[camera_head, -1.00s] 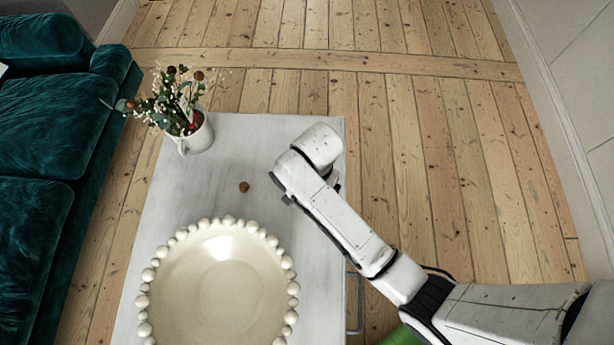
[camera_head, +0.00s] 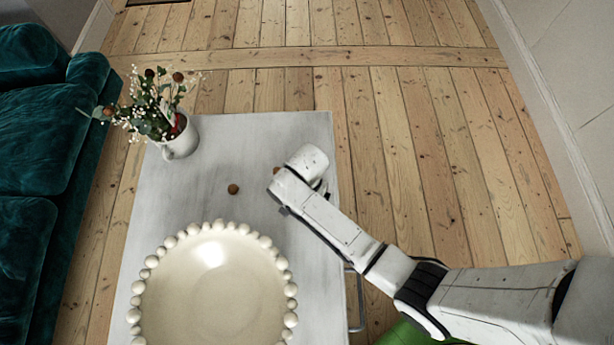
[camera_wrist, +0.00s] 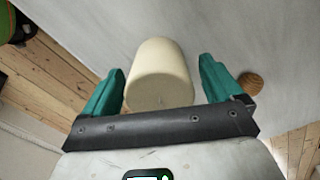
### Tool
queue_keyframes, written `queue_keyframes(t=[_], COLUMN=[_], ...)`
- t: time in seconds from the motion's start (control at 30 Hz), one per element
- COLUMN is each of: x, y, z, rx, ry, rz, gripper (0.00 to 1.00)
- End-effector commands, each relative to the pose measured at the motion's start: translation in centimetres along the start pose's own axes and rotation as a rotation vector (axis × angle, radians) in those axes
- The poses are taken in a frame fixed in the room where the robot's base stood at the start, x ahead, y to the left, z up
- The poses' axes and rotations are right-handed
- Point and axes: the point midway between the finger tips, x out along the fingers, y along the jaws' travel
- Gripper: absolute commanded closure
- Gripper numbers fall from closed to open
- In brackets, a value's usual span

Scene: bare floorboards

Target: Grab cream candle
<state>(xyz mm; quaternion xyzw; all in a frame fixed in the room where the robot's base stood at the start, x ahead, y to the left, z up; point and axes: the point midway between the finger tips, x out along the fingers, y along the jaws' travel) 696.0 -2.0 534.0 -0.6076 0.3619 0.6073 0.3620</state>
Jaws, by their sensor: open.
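The cream candle (camera_wrist: 160,72) is a plain, smooth cylinder in the wrist view. It lies between the two teal fingers of my gripper (camera_wrist: 163,66), which are open on either side of it. A narrow gap shows between the candle and each finger, and its near end is close to the dark palm bar. In the head view the candle is hidden behind my arm, and the fingers cannot be made out there.
A white table (camera_head: 215,150) holds a large cream bowl with a beaded rim (camera_head: 135,315) and a white flower mug (camera_head: 181,143). Small brown balls (camera_head: 233,188) lie near my arm; one (camera_wrist: 250,83) is just outside the right finger. A teal sofa (camera_head: 40,150) stands left.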

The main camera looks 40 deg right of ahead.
Motion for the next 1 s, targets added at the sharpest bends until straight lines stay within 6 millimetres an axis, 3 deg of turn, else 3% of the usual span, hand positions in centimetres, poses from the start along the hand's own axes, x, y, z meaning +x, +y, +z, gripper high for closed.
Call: queue_keyframes(t=[0.17,0.83,1.0], x=[-0.04,-0.04,-0.06], y=[-0.01,0.03,0.00], z=[0.00,0.01,0.00], rx=[0.000,0.000,0.000], ry=[0.000,0.000,0.000], rz=[0.000,0.001,0.000], gripper=[0.07,0.71,0.73])
